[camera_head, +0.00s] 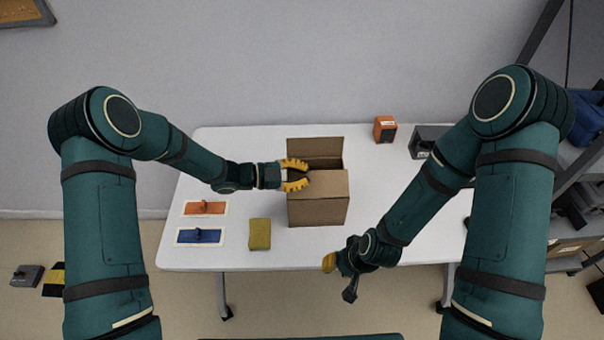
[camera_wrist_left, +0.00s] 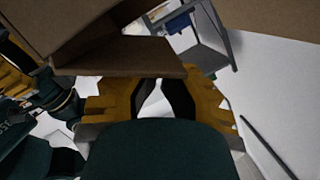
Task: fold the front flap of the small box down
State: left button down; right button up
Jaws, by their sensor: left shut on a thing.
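The small cardboard box (camera_head: 318,212) stands on the middle of the white table. Its back flap (camera_head: 315,147) stands up, and its front flap (camera_head: 328,183) lies about level over the front part of the opening. My left gripper (camera_head: 306,174) is at the box's left upper edge, its yellow fingers shut on part of the box. In the left wrist view, brown cardboard (camera_wrist_left: 120,57) lies close above the fingers; the exact contact is hidden. My right gripper (camera_head: 338,273) hangs empty-looking in front of the table's front edge, apart from the box; its jaw opening is unclear.
A yellow-green block (camera_head: 260,234) lies left of the box. An orange device (camera_head: 385,129) and a dark device (camera_head: 428,141) stand at the back right. The table's front middle is clear.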

pick_arm(q)
jog(key=shift+w+f+n+g, duration=0.3)
jog(key=shift+n, duration=0.2)
jog(key=shift+w+f+b, duration=0.25)
jog(key=shift+b, duration=0.1)
jog(key=v, duration=1.2)
